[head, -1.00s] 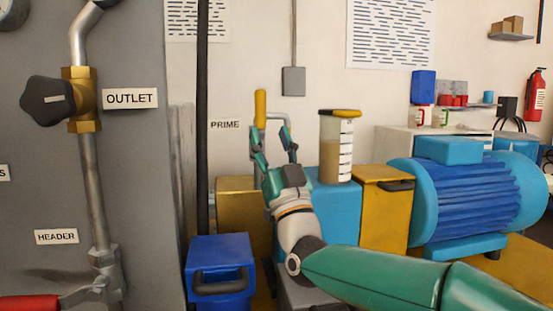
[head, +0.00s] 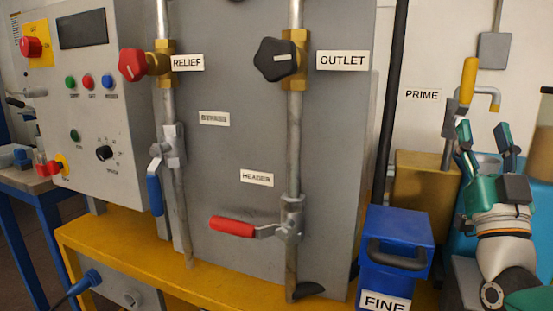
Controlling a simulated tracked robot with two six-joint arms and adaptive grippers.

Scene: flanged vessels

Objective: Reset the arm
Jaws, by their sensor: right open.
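My right arm comes in at the lower right with its teal right gripper (head: 484,138) pointing up. Its two fingers are apart and nothing shows between them. The prime lever with its yellow grip (head: 468,80) stands upright just above and behind the left-hand finger. The lever's grey stem runs down to the left of that finger. Whether the finger touches the lever I cannot tell. The PRIME label (head: 422,95) is on the wall to the left of the lever. My left gripper is out of view.
A grey panel (head: 230,190) carries a red relief knob (head: 132,64), a black outlet knob (head: 275,60), a red-handled valve (head: 232,226) and a blue-handled valve (head: 154,195). A blue FINE bin (head: 400,232) stands left of my right arm. A control box (head: 85,110) is at far left.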

